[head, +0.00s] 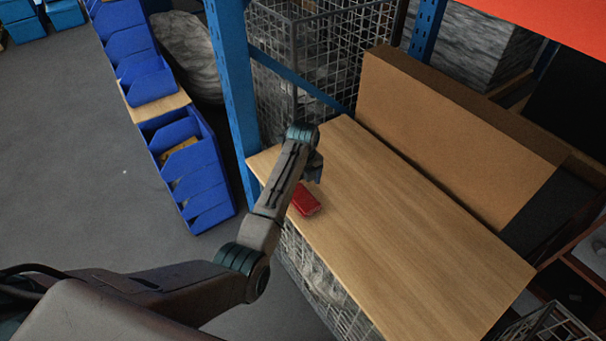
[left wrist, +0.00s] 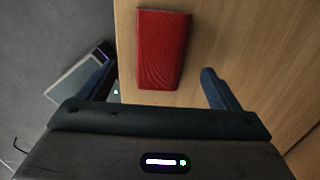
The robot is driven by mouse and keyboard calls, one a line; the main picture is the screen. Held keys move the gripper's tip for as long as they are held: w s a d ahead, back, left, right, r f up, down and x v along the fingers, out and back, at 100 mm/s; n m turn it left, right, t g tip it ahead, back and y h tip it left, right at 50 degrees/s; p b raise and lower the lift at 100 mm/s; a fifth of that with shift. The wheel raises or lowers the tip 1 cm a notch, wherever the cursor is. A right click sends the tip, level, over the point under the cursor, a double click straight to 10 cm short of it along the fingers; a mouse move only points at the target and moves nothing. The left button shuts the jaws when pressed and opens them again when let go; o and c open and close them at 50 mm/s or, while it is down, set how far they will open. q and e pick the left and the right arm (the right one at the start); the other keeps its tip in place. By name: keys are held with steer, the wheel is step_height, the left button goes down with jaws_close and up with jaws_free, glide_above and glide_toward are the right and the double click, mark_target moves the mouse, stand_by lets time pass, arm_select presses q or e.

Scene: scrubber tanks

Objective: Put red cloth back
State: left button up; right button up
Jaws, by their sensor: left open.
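The red cloth (head: 304,200) is a small folded block lying on the wooden shelf board (head: 420,240), close to its front left edge. My left gripper (head: 314,172) is over the board just behind the cloth in the head view, partly hidden by its own wrist. In the left wrist view the red cloth (left wrist: 162,50) lies ahead of and between the lines of the two fingers. The left gripper (left wrist: 160,88) is open and empty, with its fingers wide apart on either side. My right gripper is not in view.
A cardboard box (head: 450,135) stands along the back of the board. A blue rack post (head: 233,95) and a wire cage (head: 320,50) stand to the left and behind. Blue bins (head: 185,160) are further left. The board's right part is bare.

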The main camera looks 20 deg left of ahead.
mark_target(303, 197)
arm_select(q)
step_height(303, 197, up, 6)
steer(key=shift+r+b, duration=0.25)
steer(key=shift+b, duration=0.2)
